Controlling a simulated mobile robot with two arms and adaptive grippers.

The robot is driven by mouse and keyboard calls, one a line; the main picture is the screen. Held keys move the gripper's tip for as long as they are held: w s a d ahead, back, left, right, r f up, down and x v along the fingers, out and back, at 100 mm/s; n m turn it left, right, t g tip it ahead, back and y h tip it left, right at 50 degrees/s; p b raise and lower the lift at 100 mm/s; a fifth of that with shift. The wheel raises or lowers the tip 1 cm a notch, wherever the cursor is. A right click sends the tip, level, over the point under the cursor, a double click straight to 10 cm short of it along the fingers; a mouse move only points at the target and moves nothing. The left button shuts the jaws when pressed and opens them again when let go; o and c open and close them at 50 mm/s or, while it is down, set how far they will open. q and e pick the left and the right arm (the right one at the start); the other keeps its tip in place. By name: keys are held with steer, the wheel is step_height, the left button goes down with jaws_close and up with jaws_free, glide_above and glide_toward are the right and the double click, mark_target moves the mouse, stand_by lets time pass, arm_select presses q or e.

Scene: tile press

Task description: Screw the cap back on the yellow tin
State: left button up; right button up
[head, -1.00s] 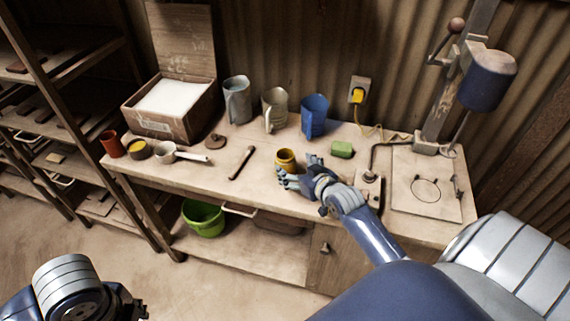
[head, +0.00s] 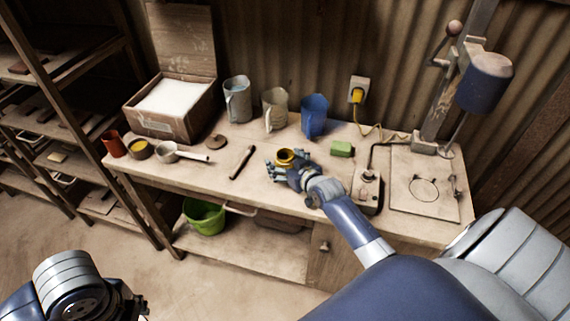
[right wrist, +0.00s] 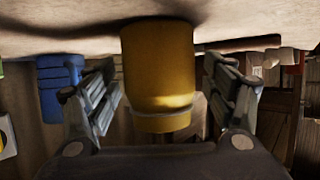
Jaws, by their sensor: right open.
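In the right wrist view, which is upside down, the tin (right wrist: 158,72) stands between the two spread fingers, with a gap visible on each side. A round brown disc (head: 216,142) with a small knob lies on the bench to the left; I cannot tell whether it is the cap.
A dark rod (head: 242,162) lies left of the tin, and a green block (head: 341,149) lies to its right. A blue jug (head: 314,117) and other jugs stand behind. A switch box (head: 367,190) and press (head: 425,190) occupy the right end.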

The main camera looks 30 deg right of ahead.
stand_by(0.3)
steer(key=c, duration=1.3)
steer(key=shift+r, duration=0.15)
arm_select(q)
steer(key=shift+f+b, duration=0.5)
steer(key=shift+b, duration=0.05)
arm_select(e)
step_height(320, 180, up, 10)
steer(key=o, duration=0.4)
steer(key=c, duration=0.7)
